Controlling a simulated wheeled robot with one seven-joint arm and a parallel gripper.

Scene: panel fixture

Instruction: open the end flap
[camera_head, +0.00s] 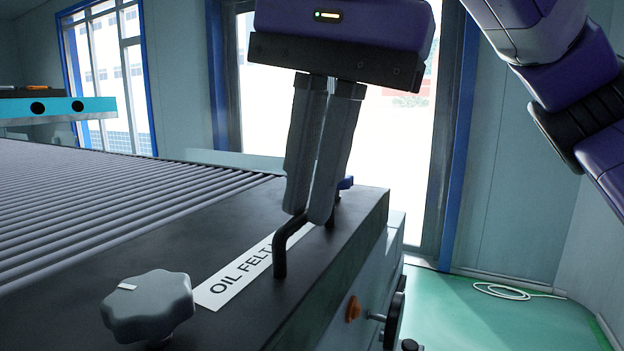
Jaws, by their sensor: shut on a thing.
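My gripper (308,217) comes down from above, its two grey fingers close together. It is shut on a black bent handle (280,258) that stands up from a dark panel top (240,318). Part of the handle is hidden behind the fingers. A white label (238,277) reading "OIL FELT", its end hidden, lies on the dark top beside the handle. The dark top looks flat and closed, with no open gap showing. Which part is the end flap, and where its hinge is, I cannot tell.
A grey lobed knob (148,306) stands on the dark top at the front left. Ribbed rollers (110,205) stretch behind it. An orange knob (353,309) and a black lever (393,318) stick out of the right side. Green floor (470,315) lies open at right, with a white cable (505,291).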

